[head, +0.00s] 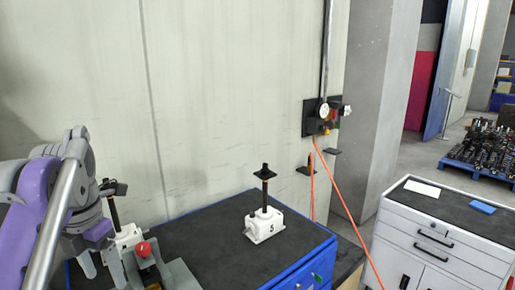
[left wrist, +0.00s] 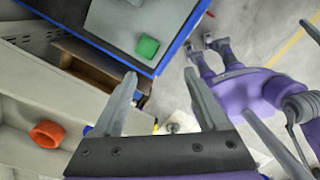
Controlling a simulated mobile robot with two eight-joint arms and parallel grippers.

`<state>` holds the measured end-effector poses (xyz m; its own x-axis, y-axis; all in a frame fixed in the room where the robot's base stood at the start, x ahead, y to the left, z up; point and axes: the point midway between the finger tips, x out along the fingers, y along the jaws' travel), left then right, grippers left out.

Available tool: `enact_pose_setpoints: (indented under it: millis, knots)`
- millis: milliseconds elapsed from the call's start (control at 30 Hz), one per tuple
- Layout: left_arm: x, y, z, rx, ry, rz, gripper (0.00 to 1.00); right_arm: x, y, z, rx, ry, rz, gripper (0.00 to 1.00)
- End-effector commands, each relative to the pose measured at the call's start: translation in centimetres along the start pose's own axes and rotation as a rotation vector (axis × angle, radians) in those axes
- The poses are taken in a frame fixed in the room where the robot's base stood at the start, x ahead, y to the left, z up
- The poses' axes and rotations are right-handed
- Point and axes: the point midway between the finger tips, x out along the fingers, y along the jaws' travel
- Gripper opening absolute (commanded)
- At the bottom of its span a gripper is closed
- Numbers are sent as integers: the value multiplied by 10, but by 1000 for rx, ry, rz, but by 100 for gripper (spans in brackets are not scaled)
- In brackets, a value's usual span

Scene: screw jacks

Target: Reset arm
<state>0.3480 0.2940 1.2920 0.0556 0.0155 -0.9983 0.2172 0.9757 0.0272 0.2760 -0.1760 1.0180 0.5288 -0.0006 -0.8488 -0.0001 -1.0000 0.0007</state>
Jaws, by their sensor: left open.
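My left gripper (head: 100,264) is low at the left of the head view, at the end of my purple and grey arm. Its two fingers point down, apart. In the left wrist view, the fingers (left wrist: 161,85) are spread with nothing between them. A white screw jack (head: 265,226) marked 5, with a black post and top, stands upright on the dark bench top (head: 195,250), right of the gripper and apart from it. A second white jack (head: 127,235) stands beside the gripper, partly hidden by my arm. My right gripper is not visible.
A grey fixture with a red knob (head: 143,249) is close to the left gripper's right. A white drawer cabinet (head: 450,240) stands at the right. An orange hose (head: 343,210) hangs from the wall. The left wrist view shows a green block (left wrist: 147,47) and an orange-red ring (left wrist: 46,134).

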Motion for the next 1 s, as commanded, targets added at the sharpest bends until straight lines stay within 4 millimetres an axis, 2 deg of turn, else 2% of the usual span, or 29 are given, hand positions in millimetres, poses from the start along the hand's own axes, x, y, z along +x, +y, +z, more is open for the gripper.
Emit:
enact_pose_setpoints:
  millis: [167,367,700,900,1000]
  knots:
    - [37,-20,4,454,-64,51,76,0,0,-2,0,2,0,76]
    - [93,-50,0,1083,-118,158,76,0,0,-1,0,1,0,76]
    - [199,-105,-29,2159,-97,455,76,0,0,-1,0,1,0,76]
    - [248,-128,-49,2629,-8,639,76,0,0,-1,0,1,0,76]
    - [261,-134,-55,2758,31,697,76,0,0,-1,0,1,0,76]
